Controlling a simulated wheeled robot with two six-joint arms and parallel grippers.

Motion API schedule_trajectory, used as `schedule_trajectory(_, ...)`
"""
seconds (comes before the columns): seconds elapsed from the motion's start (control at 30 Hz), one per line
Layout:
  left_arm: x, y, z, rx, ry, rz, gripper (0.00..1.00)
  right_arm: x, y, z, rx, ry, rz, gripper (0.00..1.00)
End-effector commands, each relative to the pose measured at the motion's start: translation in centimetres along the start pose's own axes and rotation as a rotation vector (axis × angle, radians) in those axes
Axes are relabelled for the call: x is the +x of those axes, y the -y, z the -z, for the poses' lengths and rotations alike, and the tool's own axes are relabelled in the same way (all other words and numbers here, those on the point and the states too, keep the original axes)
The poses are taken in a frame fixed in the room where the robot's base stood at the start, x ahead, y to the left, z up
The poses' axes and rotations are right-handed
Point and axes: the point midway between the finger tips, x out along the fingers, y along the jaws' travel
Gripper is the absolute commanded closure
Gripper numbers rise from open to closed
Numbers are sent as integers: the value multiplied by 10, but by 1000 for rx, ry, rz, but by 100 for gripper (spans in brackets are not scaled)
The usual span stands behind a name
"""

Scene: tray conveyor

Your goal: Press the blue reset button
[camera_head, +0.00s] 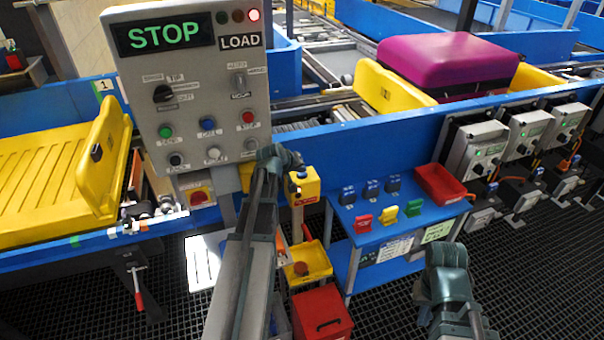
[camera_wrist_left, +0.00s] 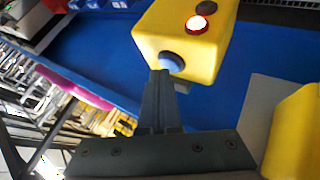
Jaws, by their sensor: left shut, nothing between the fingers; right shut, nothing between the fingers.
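A yellow box (camera_head: 306,188) with a blue button (camera_head: 302,175) stands at the blue conveyor's side wall. In the left wrist view the yellow box (camera_wrist_left: 190,30) shows the blue button (camera_wrist_left: 171,62) on its near face, and a lit red lamp (camera_wrist_left: 197,23) and a dark round part on another face. My left gripper (camera_wrist_left: 159,76) is shut and empty, its tips right in front of the button and overlapping its lower left edge; I cannot tell whether they touch. In the head view the left wrist (camera_head: 275,155) is beside the box. My right gripper is not visible; only its arm shows.
A blue shelf (camera_head: 385,248) with coloured tags and a red bin (camera_head: 440,184) stands right. A magenta suitcase (camera_head: 445,62) lies in a yellow tray (camera_head: 372,85).

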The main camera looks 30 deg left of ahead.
Motion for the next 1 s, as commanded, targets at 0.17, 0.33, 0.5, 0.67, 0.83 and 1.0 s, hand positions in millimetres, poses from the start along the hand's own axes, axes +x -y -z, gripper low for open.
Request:
schedule_trajectory(0.17, 0, 0, 0, 0, 1, 0, 100, 0, 0, 0, 0, 0, 0, 100)
schedule_trajectory(0.33, -4, -3, 3, 0, 1, 0, 100, -5, 0, 0, 0, 0, 0, 100)
schedule_trajectory(0.5, -10, -7, 7, 0, 1, 0, 100, -14, -1, -1, 0, 0, 0, 100)
schedule_trajectory(0.67, -10, -8, 8, 0, 0, 0, 100, -15, -1, -1, 0, 0, 0, 100)
schedule_trajectory(0.83, -10, -8, 7, 0, 0, 0, 100, -14, -1, -1, 0, 0, 0, 100)
schedule_trajectory(1.0, -15, -11, 11, 0, 0, 0, 100, -21, -2, -1, 0, 0, 0, 100)
